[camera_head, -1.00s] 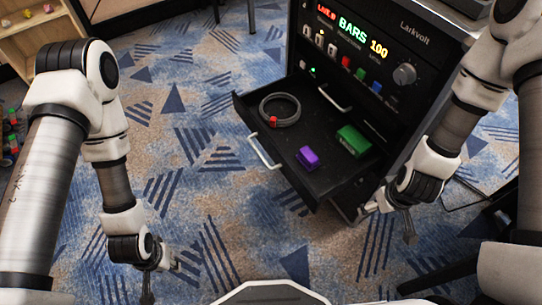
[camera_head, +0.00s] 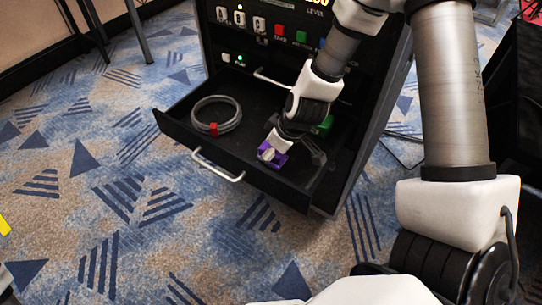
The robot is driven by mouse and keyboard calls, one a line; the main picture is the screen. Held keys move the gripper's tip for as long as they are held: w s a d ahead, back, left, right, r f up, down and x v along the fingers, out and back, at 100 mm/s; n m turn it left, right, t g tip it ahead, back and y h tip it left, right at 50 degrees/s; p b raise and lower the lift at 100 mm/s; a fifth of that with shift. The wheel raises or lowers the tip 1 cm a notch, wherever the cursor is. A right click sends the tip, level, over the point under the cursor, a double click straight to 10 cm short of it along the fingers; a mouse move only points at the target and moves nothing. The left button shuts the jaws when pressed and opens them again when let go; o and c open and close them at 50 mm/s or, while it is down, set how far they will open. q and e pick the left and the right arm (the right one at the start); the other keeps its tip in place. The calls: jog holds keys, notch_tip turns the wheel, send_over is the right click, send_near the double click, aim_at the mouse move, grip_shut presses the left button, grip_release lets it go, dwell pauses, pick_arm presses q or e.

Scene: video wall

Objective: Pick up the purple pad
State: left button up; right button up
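The purple pad (camera_head: 279,157) lies in the open black drawer (camera_head: 180,128), near its front right part. My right gripper (camera_head: 291,157) reaches down into the drawer over the pad. Its fingers are spread, a pale fingertip over the pad's left part and a dark finger to the right. The gripper partly hides the pad; I cannot tell whether they touch. My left gripper is not in view.
A grey cable coil (camera_head: 237,119) with a red clip lies left in the drawer. A green block (camera_head: 325,124) sits behind my gripper, partly hidden. The drawer handle (camera_head: 218,165) sticks out in front. Carpet in front is clear.

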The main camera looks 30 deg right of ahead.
jog(key=shift+r, duration=0.15)
jog(key=c, duration=1.1)
jog(key=shift+c, duration=0.2)
jog(key=shift+w+r+p, duration=0.15)
jog(key=shift+r+p, duration=0.3)
jog(key=shift+p, duration=0.1)
notch_tip(320, 180, up, 6)
jog(key=p, duration=0.5)
jog(key=shift+r, duration=0.1)
jog(key=w+a+b, duration=0.1)
jog(key=w+b, duration=0.1)
jog(key=b, duration=0.1)
jog(key=w+a+b, duration=0.1)
jog(key=w+b, duration=0.2)
jog(key=w+a+f+b, duration=0.1)
jog(key=w+b, duration=0.2)
jog(key=shift+a+b, duration=0.15)
jog(key=shift+b, duration=0.15)
jog(key=w+a+p, duration=0.2)
jog(key=w+a, duration=0.2)
jog(key=w, duration=0.6)
jog(key=shift+a+r+p, duration=0.15)
jog(key=shift+r+p, duration=0.15)
jog(key=shift+r, duration=0.1)
